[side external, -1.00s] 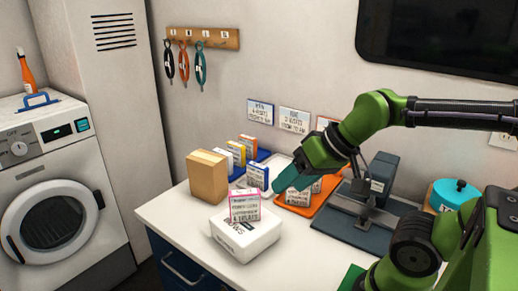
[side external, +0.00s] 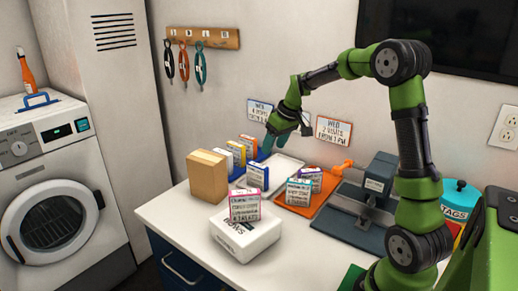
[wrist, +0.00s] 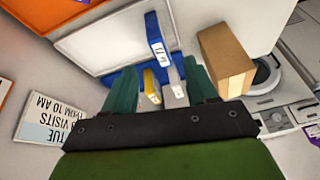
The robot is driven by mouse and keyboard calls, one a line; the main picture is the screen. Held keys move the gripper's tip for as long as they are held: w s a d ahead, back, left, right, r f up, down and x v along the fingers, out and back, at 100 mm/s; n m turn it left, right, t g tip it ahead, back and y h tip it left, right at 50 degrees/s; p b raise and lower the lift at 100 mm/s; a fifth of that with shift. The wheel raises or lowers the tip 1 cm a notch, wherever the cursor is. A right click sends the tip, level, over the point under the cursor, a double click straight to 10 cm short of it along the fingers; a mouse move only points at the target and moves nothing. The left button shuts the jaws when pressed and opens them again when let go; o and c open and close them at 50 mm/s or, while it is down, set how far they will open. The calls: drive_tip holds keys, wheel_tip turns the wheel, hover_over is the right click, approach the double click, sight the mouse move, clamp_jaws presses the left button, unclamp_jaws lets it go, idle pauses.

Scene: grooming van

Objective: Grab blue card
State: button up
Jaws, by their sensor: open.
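A blue-edged card (side external: 257,176) stands upright at the front of the blue rack on the counter. In the wrist view the blue card (wrist: 157,45) lies just beyond my fingertips, near the middle. My gripper (side external: 269,145) is open above the back of the rack, its teal fingers pointing down. In the wrist view my gripper (wrist: 159,72) has its fingers spread, with a yellow card (wrist: 151,86) and a whitish card (wrist: 173,92) showing between them. My gripper appears apart from the blue card. The cards' lower parts are partly hidden.
A cardboard box (side external: 207,178) stands left of the blue rack (side external: 238,174). A pale tray (side external: 286,168) lies to its right. A white box (side external: 245,236) bears a pink card (side external: 245,206). An orange tray (side external: 296,211) holds teal and purple cards. A dark press (side external: 372,191) stands further right.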

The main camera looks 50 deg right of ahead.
drive_tip(key=w+r+n, duration=0.1)
approach(256, 173)
drive_tip(key=shift+n, duration=0.4)
drive_tip(key=x, duration=0.5)
drive_tip(key=shift+w+d+f, duration=0.1)
drive_tip(key=shift+d, duration=0.3)
drive_tip(key=shift+d+x, duration=0.15)
drive_tip(key=shift+x, duration=1.4)
drive_tip(key=shift+d+x, duration=0.1)
drive_tip(key=shift+x, duration=1.4)
drive_tip(key=shift+w, duration=0.2)
drive_tip(key=c, duration=1.1)
